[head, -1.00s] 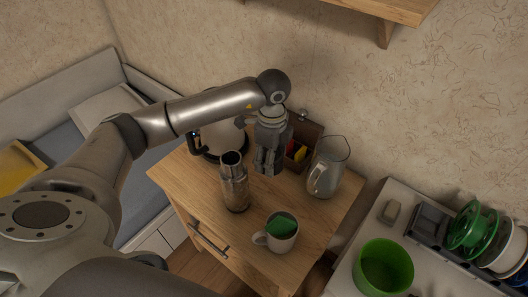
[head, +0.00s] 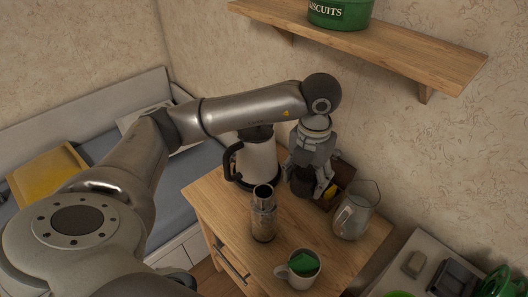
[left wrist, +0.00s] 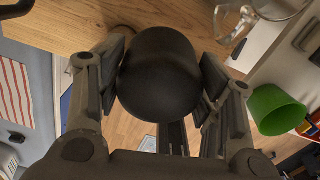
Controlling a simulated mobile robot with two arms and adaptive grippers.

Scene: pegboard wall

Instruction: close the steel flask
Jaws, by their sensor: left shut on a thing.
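The steel flask (head: 263,222) stands upright on the wooden cabinet, its narrow dark mouth uncovered. My left gripper (head: 311,178) is behind and to the right of the flask, pointing down. It is shut on a dark, rounded cap (head: 302,183). In the left wrist view the black cap (left wrist: 160,78) sits between the two fingers of my left gripper (left wrist: 161,88) and looks smooth. The cap is apart from the flask. The flask is not clearly seen in the left wrist view. My right gripper is not in view.
A kettle (head: 255,160) stands behind the flask. A glass jug (head: 358,212), a brown box (head: 343,174) and a mug (head: 300,268) are also on the cabinet top (head: 215,200). A wall shelf (head: 400,55) with a green tin (head: 340,12) is above.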

